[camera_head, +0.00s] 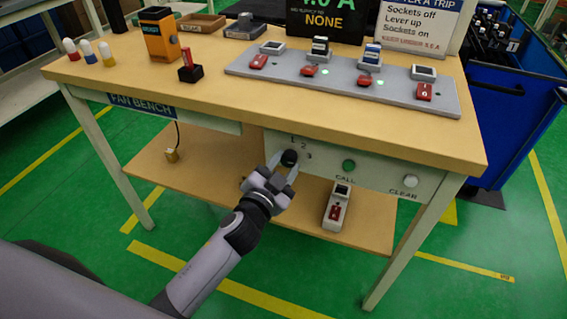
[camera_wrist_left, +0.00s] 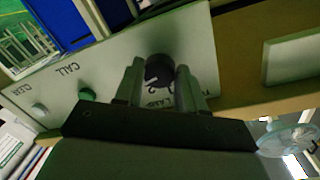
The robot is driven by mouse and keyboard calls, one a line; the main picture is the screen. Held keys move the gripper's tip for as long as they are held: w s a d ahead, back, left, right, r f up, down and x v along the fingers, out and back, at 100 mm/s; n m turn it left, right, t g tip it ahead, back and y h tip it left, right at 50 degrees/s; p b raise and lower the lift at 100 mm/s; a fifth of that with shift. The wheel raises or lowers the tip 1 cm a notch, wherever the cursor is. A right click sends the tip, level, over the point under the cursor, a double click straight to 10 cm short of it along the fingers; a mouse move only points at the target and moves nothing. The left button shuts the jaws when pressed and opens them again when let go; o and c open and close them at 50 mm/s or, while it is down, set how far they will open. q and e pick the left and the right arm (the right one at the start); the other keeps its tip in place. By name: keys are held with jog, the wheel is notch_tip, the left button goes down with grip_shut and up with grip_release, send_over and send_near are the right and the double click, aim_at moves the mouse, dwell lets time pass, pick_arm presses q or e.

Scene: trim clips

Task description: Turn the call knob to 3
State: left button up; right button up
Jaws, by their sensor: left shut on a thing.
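The black round call knob (camera_head: 289,158) sits on the white front panel (camera_head: 330,162) of the bench, with the numbers 1, 2 and 3 printed near it. My left gripper (camera_head: 283,168) is at the knob, with one finger on either side, shut on it. In the left wrist view the knob (camera_wrist_left: 160,72) shows between the two fingers (camera_wrist_left: 160,88), with a white pointer mark on it. Part of the number scale is hidden by the fingers, so I cannot tell for certain which number the mark points to. My right gripper is not in view.
A green CALL button (camera_head: 348,166) and a white CLEAR button (camera_head: 410,181) are to the right on the panel. A device with a red switch (camera_head: 336,208) stands on the lower shelf (camera_head: 215,165). A blue cart (camera_head: 510,105) stands at the right.

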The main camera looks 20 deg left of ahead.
pick_arm(q)
jog(key=shift+m, duration=0.5)
jog(key=o, duration=1.1)
jog(key=shift+c, duration=0.2)
jog(key=s, duration=0.7)
jog(key=shift+a+r, duration=0.2)
jog(key=shift+a, duration=0.15)
jog(key=s+a+f+n+g+p, duration=0.1)
jog(key=s+f+n+g+p, duration=0.1)
jog(key=s+p, duration=0.3)
jog(key=s+a+f+n+g+p, duration=0.2)
jog(key=s+f+n+g+p, duration=0.1)
jog(key=s, duration=0.9)
jog(key=n+g+p, duration=0.1)
jog(key=g+p, duration=0.1)
jog(key=p, duration=0.1)
jog(key=shift+s+a+f, duration=0.15)
jog(key=shift+a+f, duration=0.15)
jog(key=shift+f, duration=0.05)
